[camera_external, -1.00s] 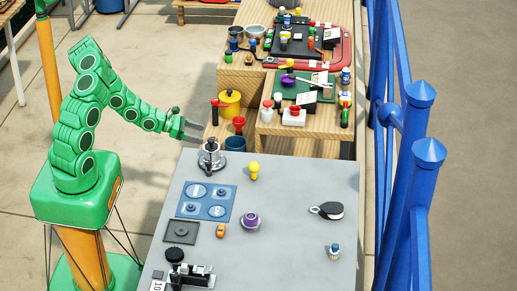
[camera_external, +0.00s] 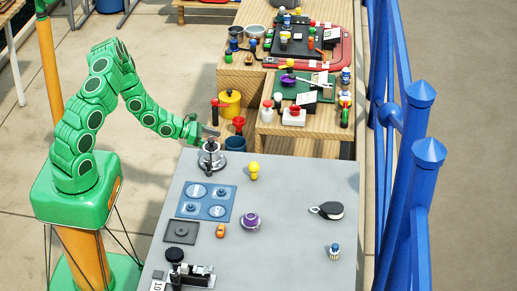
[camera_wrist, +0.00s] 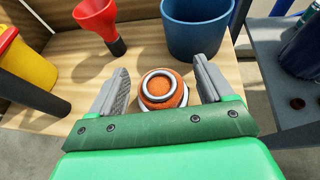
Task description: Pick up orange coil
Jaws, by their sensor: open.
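The orange coil (camera_wrist: 170,92), a round orange body with pale metal rings, sits on a wooden surface in the wrist view. My gripper (camera_wrist: 162,66) is open, with one grey finger on each side of the coil. A gap shows on both sides, and the coil's near edge is partly hidden by my green gripper body. In the external view my gripper (camera_external: 209,134) is above the wooden bench by the far left corner of the grey table. I cannot make out the coil there.
A red funnel (camera_wrist: 97,17), a blue bucket (camera_wrist: 196,27) and a yellow pot (camera_wrist: 26,66) stand around the coil. A metal device with a dark knob (camera_external: 211,158) stands on the grey table (camera_external: 300,180) close to my gripper. A small orange object (camera_external: 220,230) lies on that table.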

